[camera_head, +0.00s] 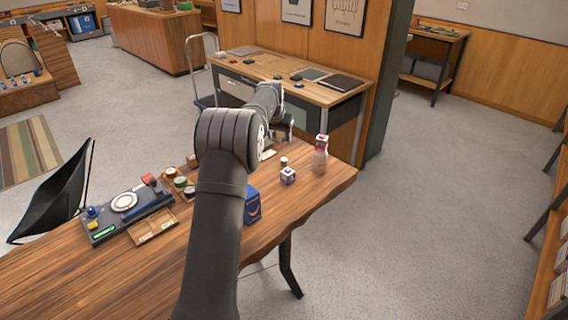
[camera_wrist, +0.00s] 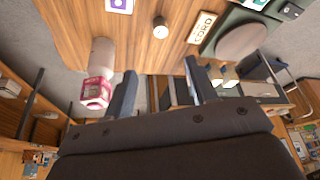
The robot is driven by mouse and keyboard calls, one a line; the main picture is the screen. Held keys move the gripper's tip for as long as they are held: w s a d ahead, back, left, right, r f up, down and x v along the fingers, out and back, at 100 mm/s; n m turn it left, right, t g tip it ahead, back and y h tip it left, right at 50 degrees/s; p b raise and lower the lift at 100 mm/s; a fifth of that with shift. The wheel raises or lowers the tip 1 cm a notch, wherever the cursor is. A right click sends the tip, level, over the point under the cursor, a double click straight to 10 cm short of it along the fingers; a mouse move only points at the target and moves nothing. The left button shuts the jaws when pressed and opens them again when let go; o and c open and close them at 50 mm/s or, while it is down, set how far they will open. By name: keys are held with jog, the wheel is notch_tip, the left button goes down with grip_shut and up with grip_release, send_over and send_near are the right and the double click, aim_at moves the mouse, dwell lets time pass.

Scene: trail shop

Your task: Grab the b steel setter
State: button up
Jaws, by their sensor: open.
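I cannot make out for certain which thing is the b steel setter; no readable label of that name shows. My gripper (camera_wrist: 160,66) is open and empty in the wrist view, its two fingers apart near the wooden table's edge. In the head view, my arm hides much of the gripper.
A CORD tag (camera_wrist: 202,27) shows in the wrist view. A desk (camera_head: 300,88) stands behind.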

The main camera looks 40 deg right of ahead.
aim_at(284, 159)
jog(key=x, duration=1.6)
jog(key=shift+w, duration=0.1)
jog(key=shift+c, duration=0.4)
jog(key=c, duration=1)
